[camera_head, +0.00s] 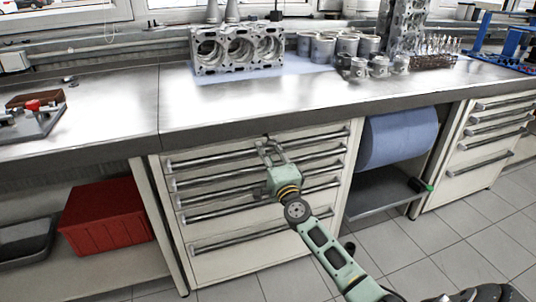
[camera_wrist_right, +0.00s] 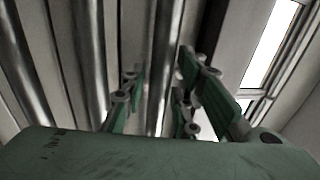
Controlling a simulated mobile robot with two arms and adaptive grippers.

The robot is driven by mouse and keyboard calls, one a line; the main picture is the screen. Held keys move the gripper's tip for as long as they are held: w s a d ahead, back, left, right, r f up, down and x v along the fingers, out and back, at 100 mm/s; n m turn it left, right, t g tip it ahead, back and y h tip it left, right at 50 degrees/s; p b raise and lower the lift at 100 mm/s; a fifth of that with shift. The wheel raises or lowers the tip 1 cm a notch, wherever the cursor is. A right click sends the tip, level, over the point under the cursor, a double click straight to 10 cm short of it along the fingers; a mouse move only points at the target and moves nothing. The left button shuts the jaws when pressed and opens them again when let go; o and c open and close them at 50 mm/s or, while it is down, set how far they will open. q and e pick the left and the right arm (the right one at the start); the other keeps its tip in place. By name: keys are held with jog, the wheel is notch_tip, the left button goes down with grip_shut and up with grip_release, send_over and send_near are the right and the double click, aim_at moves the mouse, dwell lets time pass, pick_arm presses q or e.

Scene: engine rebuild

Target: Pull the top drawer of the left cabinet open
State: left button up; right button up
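The left cabinet (camera_head: 240,262) is a pale drawer unit under the steel workbench, with several drawers and long metal bar handles. Its top drawer (camera_head: 212,153) sits flush with the front, so it looks closed. My green right gripper (camera_head: 271,150) is at the top drawer's bar handle, right of the cabinet's middle. Its two fingers are apart. In the right wrist view the fingers (camera_wrist_right: 158,95) stand apart with metal bars running behind and between them; whether they touch the handle cannot be told. My left gripper is not in view.
The workbench (camera_head: 130,105) overhangs the cabinet, close above my gripper. An engine block (camera_head: 237,48) and pistons (camera_head: 340,46) stand on it. A red bin (camera_head: 105,215) is on the left shelf. A blue roll (camera_head: 398,138) and another drawer cabinet (camera_head: 487,135) are at right. Floor in front is clear.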

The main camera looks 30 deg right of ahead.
grip_shut()
dwell(0.5)
